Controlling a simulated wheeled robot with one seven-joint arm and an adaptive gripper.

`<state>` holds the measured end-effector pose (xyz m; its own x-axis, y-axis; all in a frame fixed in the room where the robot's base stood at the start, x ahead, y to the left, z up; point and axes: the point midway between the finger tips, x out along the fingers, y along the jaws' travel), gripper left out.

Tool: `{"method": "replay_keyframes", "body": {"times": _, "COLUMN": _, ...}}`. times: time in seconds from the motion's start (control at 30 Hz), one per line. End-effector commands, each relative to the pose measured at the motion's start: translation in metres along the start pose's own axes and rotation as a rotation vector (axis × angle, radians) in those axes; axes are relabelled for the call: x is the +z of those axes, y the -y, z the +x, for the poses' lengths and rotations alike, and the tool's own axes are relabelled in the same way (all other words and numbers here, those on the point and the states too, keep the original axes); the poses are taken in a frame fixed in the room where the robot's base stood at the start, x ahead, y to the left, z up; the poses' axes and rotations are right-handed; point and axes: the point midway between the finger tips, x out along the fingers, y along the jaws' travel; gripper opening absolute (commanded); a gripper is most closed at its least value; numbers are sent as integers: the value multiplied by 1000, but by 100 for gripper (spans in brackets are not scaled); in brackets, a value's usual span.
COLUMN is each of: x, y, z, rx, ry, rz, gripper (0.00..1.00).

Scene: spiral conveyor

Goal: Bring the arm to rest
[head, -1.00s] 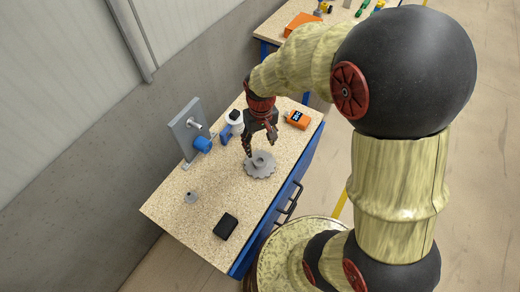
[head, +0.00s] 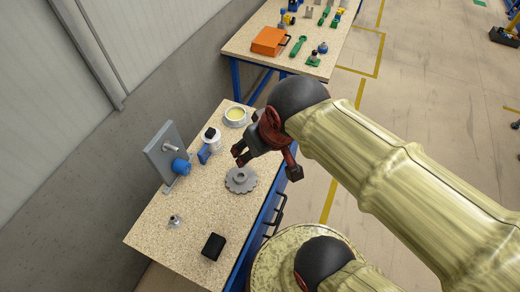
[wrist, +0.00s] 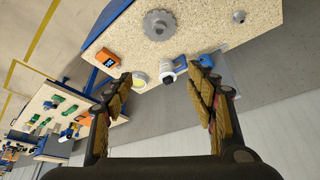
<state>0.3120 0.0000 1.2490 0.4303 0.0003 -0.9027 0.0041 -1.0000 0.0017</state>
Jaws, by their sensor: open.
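My gripper (head: 267,167) is open and empty, raised over the right edge of the near workbench (head: 160,228). My arm reaches in from the right of the head view. In the wrist view, my gripper (wrist: 155,105) shows its two fingers wide apart with nothing between them. The grey gear (head: 241,180) lies flat on the bench, apart from my gripper. It also shows at the top of the wrist view (wrist: 160,25).
A grey bracket with a shaft (head: 165,155) stands at the bench's left side. A white-and-blue item (head: 209,142), a yellow-topped tin (head: 235,115), a black block (head: 213,246) and an orange device (wrist: 107,58) are on the bench. A second bench (head: 243,38) holds an orange case.

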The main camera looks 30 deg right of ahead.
Motion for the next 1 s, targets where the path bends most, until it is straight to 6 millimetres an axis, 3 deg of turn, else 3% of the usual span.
{"method": "replay_keyframes", "body": {"times": 0.17, "x": 11, "y": 0, "z": -16, "rx": 1, "ry": -45, "rz": 4, "gripper": 56}}
{"method": "replay_keyframes", "body": {"times": 0.5, "x": 12, "y": 0, "z": -16, "rx": 1, "ry": -48, "rz": 4, "gripper": 56}}
{"method": "replay_keyframes", "body": {"times": 0.87, "x": 31, "y": 0, "z": 24, "rx": 1, "ry": -47, "rz": 4, "gripper": 56}}
{"method": "replay_keyframes", "body": {"times": 1.0, "x": 32, "y": 0, "z": 26, "rx": 1, "ry": -47, "rz": 4, "gripper": 56}}
